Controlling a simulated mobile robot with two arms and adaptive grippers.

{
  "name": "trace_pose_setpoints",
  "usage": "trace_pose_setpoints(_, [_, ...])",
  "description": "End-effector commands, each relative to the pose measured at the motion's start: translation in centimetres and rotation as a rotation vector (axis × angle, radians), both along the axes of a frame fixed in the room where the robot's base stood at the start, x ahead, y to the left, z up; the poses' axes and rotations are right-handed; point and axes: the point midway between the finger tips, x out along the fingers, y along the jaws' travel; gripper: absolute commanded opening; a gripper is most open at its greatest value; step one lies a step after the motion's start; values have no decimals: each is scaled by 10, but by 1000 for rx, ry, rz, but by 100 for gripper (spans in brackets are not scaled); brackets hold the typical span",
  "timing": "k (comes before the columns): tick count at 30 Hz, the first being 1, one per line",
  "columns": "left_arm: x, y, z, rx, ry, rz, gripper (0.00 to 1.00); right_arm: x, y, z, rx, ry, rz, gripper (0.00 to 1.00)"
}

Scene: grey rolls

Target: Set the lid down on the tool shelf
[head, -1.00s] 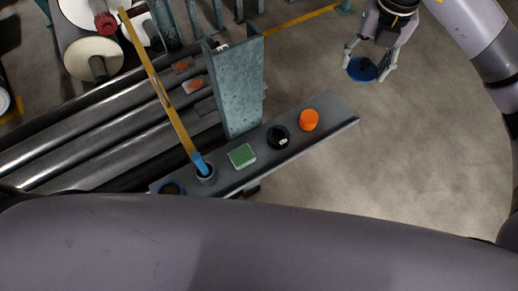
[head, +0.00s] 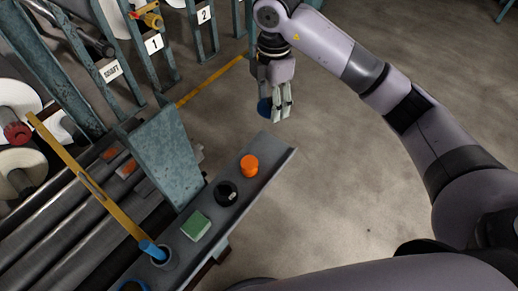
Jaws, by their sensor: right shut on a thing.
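The lid, a dark blue disc (head: 264,108), is held in my right gripper (head: 280,114). The fingers are shut on it and hide part of it. The lid is off the floor, beyond the far end of the tool shelf and apart from it. The tool shelf (head: 278,160) is a long narrow grey ledge running from the lower left to the middle. Its far right end is bare. My left gripper is not in view.
A teal post (head: 168,160) rises beside the shelf. Grey rolls (head: 60,235) lie left. Floor at right is clear.

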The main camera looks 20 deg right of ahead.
Motion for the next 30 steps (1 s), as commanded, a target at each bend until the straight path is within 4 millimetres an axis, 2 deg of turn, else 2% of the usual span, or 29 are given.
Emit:
trace_pose_setpoints(1, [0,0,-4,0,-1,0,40,-2,2,-19,4,8,1,28])
trace_pose_setpoints(12, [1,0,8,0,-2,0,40,-1,0,-106,0,4,1,28])
trace_pose_setpoints(20, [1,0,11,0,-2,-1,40,-1,0,-132,-1,2,1,28])
trace_pose_setpoints(25, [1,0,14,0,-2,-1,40,-1,0,-158,0,3,1,28])
trace_pose_setpoints(30, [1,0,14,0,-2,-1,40,0,1,-168,0,-1,3,28])
